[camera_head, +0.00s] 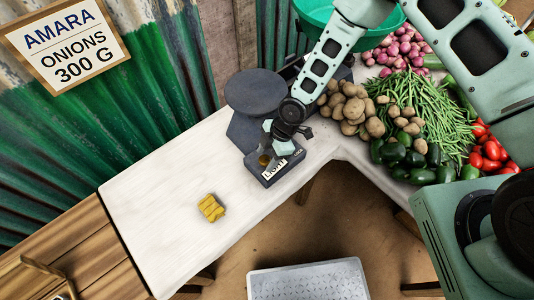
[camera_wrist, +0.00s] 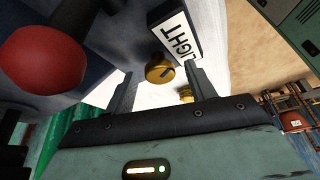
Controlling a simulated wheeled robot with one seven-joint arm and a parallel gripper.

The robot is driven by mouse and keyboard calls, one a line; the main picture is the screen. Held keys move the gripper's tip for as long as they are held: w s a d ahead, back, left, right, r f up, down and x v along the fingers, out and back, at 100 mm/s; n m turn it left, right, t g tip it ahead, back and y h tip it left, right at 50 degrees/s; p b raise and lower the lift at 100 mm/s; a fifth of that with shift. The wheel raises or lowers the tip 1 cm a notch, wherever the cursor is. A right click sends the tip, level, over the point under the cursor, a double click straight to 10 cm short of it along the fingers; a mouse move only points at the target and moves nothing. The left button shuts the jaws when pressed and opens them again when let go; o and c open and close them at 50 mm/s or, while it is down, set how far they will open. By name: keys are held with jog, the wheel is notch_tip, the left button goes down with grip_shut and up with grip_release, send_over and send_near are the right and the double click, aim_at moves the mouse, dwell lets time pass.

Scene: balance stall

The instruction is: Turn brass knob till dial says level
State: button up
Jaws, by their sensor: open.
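The dark grey balance (camera_head: 247,130) stands on the white counter, with a round pan (camera_head: 256,92) on top. Its dial (camera_head: 277,170) reads LIGHT; the same word shows on the dial in the wrist view (camera_wrist: 177,36). The brass knob (camera_wrist: 160,71) is on the balance's front beside the dial, with a dark mark on its face. My gripper (camera_wrist: 160,76) is open, with the knob in view between its two fingertips; whether they touch it I cannot tell. In the head view my gripper (camera_head: 275,146) is at the balance's front and partly covers the knob (camera_head: 264,160).
Yellow brass-coloured blocks (camera_head: 211,208) lie on the counter, left of the balance. Potatoes (camera_head: 350,106), green beans (camera_head: 425,110) and tomatoes (camera_head: 490,152) are heaped to the right. A sign (camera_head: 66,44) reads AMARA ONIONS 300 G. A red round thing (camera_wrist: 42,60) shows in the wrist view.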

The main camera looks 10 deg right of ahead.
jog(key=c, duration=1)
jog(key=shift+o, duration=0.2)
jog(key=shift+f+b, duration=0.1)
jog(key=shift+b, duration=0.2)
jog(key=m+t+b, duration=0.1)
jog(key=m, duration=0.1)
jog(key=m+b, duration=0.2)
jog(key=shift+s+m+t, duration=0.2)
jog(key=shift+m+t, duration=0.1)
jog(key=shift+t, duration=0.1)
jog(key=shift+s+a+m+t+b, duration=0.1)
jog(key=shift+m+t+b, duration=0.6)
jog(key=shift+m+b, duration=1.05)
jog(key=shift+m, duration=0.35)
jog(key=o, duration=1)
jog(key=shift+c, duration=0.2)
